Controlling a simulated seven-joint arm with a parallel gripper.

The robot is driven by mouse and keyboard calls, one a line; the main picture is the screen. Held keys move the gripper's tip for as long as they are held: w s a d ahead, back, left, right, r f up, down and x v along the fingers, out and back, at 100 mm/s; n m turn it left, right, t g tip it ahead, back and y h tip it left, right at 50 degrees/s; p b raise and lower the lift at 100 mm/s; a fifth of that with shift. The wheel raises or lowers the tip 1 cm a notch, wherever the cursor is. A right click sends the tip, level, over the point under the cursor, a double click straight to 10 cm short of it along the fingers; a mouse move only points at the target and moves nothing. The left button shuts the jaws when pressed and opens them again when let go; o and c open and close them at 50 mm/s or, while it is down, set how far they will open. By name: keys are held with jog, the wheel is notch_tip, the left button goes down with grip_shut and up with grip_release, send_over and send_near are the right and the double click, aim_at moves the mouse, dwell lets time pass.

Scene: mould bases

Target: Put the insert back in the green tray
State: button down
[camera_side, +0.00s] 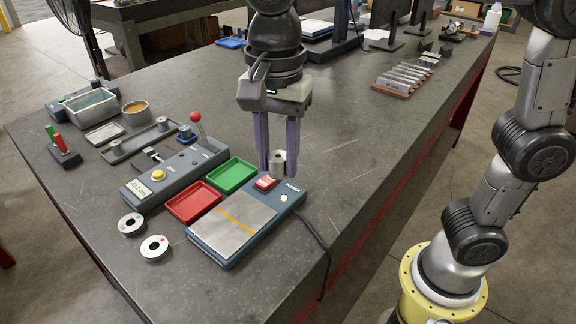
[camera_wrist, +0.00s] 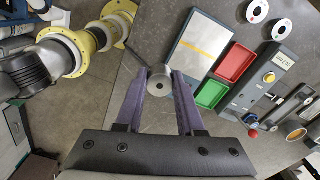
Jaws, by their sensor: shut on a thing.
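The insert (camera_side: 278,158) is a small grey metal cylinder with a hole in its end face. My gripper (camera_side: 277,172) is shut on it, with the purple fingers on either side. In the side view it appears over the back corner of the powered plate, near the red switch; its height above is hard to tell. In the wrist view the insert (camera_wrist: 160,83) sits between the fingertips. The green tray (camera_side: 232,175) lies to the left of my gripper and looks empty. It also shows in the wrist view (camera_wrist: 211,94).
The red tray (camera_side: 193,203) sits beside the green one and is empty. The powered plate (camera_side: 234,222) with an orange stripe is in front. Two round metal pieces (camera_side: 154,248) lie at the front left. A control box (camera_side: 172,176) stands left of the trays.

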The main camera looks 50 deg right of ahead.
jog(key=w+f+m, duration=0.1)
jog(key=w, duration=0.6)
jog(key=m, duration=0.3)
send_near(232, 176)
jog(key=shift+a+f, duration=0.1)
jog(key=shift+a, duration=0.15)
jog(key=shift+d+f, duration=0.2)
jog(key=shift+f, duration=2.85)
jog(key=shift+c, duration=2.2)
grip_release()
notch_tip(232, 176, up, 14)
